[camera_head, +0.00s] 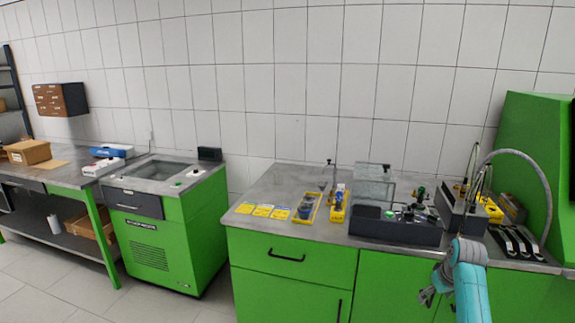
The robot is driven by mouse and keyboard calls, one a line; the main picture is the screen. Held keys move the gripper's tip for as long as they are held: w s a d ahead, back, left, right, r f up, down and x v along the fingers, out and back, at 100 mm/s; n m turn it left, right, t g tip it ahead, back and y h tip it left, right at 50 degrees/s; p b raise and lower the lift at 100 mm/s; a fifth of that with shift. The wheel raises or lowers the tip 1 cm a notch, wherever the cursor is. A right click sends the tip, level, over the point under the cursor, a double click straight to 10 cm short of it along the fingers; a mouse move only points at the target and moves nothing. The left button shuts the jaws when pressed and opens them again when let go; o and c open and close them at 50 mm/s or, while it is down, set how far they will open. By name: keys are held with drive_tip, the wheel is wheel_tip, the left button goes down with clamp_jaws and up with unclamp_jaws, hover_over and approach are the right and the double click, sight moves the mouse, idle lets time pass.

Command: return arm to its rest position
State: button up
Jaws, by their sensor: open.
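My gripper (427,296) is at the lower right, in front of the green cabinet doors and below the worktop edge. It is small and dark in this view. The jaws look open, and nothing shows between them. My light blue arm rises from the bottom edge to a bent joint close to the worktop's front edge. The lower part of the arm is out of the picture.
The grey worktop (262,190) holds yellow cards (262,211), yellow trays (307,208), a dark test unit (395,232) and hoses (530,165). A green machine (165,225) stands to the left, a workbench (65,176) farther left. The floor between cabinet and machine is clear.

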drive_tip(key=s+a+f+t, duration=0.1)
drive_tip(key=s+a+f, duration=0.45)
drive_tip(key=f, duration=0.45)
drive_tip(key=s+a+f+t, duration=0.2)
drive_tip(key=s+a+f, duration=0.35)
drive_tip(key=f, duration=0.35)
drive_tip(key=s+a+f+m+t, duration=0.1)
drive_tip(key=s+a+f, duration=0.25)
drive_tip(key=s, duration=0.55)
drive_tip(key=s+a+f+t, duration=0.15)
drive_tip(key=s+a, duration=0.25)
drive_tip(key=s, duration=0.6)
drive_tip(key=s+a+r+t, duration=0.1)
drive_tip(key=s+a+r, duration=0.25)
drive_tip(key=s, duration=0.55)
drive_tip(key=s+a+r+t, duration=0.2)
drive_tip(key=s+r, duration=0.2)
drive_tip(key=s, duration=0.6)
drive_tip(key=s+a+r+t, duration=0.1)
drive_tip(key=s+r, duration=0.5)
drive_tip(key=r, duration=0.3)
drive_tip(key=s+r+t, duration=0.1)
drive_tip(key=s+r, duration=0.5)
drive_tip(key=r, duration=0.3)
drive_tip(key=shift+s+a+m, duration=0.3)
drive_tip(key=shift+s+a, duration=0.1)
